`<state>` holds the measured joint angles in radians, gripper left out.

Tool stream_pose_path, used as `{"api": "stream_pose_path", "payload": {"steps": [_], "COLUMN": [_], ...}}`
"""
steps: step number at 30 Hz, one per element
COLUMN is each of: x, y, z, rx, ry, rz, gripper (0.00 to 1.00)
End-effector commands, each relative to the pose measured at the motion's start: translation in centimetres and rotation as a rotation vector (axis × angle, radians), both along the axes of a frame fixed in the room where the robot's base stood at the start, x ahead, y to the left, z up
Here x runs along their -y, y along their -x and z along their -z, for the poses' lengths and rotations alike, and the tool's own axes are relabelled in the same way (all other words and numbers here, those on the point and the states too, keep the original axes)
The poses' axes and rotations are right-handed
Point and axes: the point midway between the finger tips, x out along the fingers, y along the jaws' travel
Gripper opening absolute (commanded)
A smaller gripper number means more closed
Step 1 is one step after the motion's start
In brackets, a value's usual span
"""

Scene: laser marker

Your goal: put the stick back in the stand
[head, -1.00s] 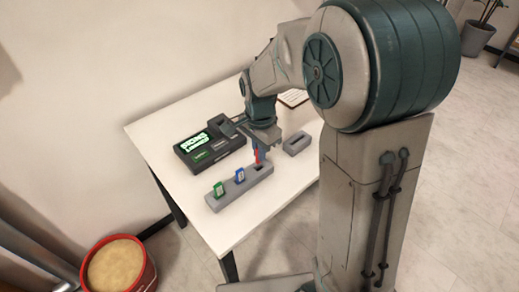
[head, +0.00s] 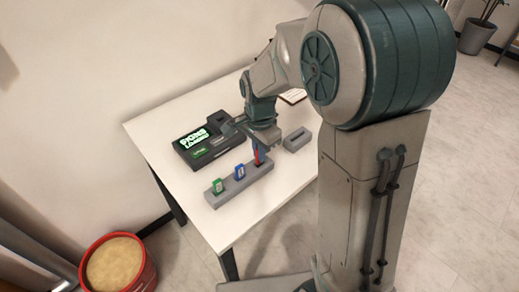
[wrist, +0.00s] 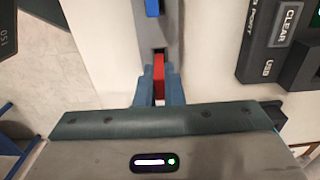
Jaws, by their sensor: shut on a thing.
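The red stick (head: 257,157) is gripped by my gripper (head: 259,151) at the right end of the grey stand (head: 247,182). In the wrist view the red stick (wrist: 159,72) shows between the two blue fingers (wrist: 159,84), close to a dark slot in the stand (wrist: 154,32). Its lower end appears at the slot; how deep it sits I cannot tell. A green stick (head: 219,186) and a blue stick (head: 239,171) stand upright in the other slots. The blue stick also shows at the top of the wrist view (wrist: 152,8).
A dark laser marker with a green lit screen (head: 207,141) stands behind the stand. A small grey block with a slot (head: 297,140) lies to the right on the white table (head: 160,126). A red bin (head: 118,263) is on the floor at lower left.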

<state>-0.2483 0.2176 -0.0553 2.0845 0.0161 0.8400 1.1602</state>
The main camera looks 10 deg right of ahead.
Motion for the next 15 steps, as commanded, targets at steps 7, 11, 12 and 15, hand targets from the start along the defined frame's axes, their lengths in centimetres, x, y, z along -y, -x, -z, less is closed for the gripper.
{"api": "stream_pose_path", "payload": {"steps": [7, 11, 12, 15], "x": [0.00, 0.00, 0.00, 0.00], "y": [0.01, 0.01, 0.02, 0.01], "z": [0.53, 0.77, 0.84, 1.02], "rx": [-0.001, -0.001, -0.001, -0.001], "ry": [0.001, 0.001, 0.001, 0.001], "rz": [0.000, 0.000, 0.000, 0.000], "gripper": [0.00, 0.00, 0.00, 0.00]}}
